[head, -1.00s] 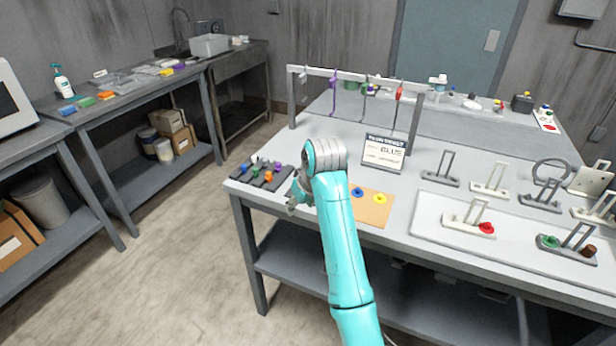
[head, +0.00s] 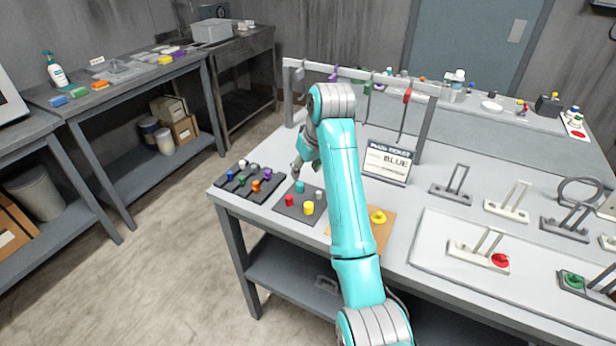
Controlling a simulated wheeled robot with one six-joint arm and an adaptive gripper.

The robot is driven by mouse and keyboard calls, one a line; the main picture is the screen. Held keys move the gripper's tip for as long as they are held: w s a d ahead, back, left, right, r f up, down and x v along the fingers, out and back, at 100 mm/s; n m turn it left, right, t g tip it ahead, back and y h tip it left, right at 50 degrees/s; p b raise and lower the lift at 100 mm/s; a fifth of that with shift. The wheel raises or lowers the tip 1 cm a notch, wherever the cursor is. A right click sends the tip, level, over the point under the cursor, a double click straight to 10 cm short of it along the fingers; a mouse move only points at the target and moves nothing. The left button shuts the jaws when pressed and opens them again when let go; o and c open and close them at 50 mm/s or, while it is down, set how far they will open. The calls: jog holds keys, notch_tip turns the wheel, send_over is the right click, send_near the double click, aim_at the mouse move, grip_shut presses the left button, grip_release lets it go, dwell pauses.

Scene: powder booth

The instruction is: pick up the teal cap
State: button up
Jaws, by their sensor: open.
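The teal cap (head: 300,187) stands at the back of a small dark mat (head: 289,211) near the table's left end. A red cap (head: 289,201), a yellow cap (head: 308,208) and a small pale cap (head: 319,195) share the mat. My gripper (head: 297,171) is open, just behind and above the teal cap in the picture. It is small and partly covered by my arm, so I cannot tell the exact gap. The teal cap appears outside the fingers.
A dark rack (head: 250,187) with several coloured pieces lies left of the mat. A tan board (head: 384,232) with a yellow piece is partly behind my arm. A white tray (head: 440,262) lies right.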

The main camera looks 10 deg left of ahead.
send_over(300, 184)
jog(key=s+d, duration=0.2)
jog(key=f, duration=0.5)
jog(key=shift+s+a, duration=0.15)
jog(key=shift+s, duration=0.05)
jog(key=shift+w+x, duration=0.2)
jog(key=shift+x, duration=2.5)
jog(key=shift+r, duration=0.15)
jog(key=c, duration=0.8)
